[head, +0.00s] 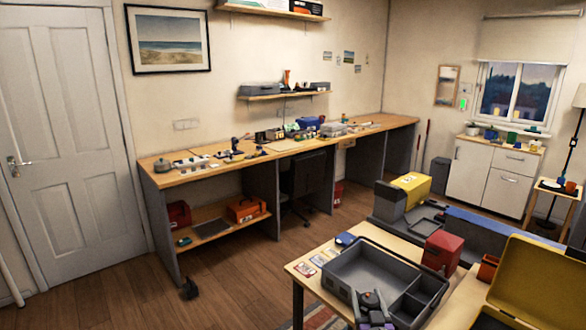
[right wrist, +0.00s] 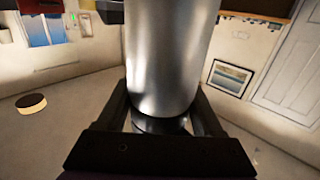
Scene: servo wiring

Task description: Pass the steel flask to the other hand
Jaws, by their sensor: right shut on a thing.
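The steel flask (right wrist: 165,60) is a smooth silver cylinder with a dark, narrower end. It fills the middle of the right wrist view, between the two black fingers of my right gripper (right wrist: 158,112), which is shut on it. In the head view my right gripper (head: 373,304) shows small and dark at the bottom edge, in front of the grey tray; I cannot make out the flask clearly there. My left gripper is not in view.
A grey compartment tray (head: 345,286) lies on the near table, with a red box (head: 441,252) behind it and an open yellow-lidded case (head: 540,275) to the right. A long cluttered workbench (head: 175,162) runs along the wall. Open wooden floor lies between.

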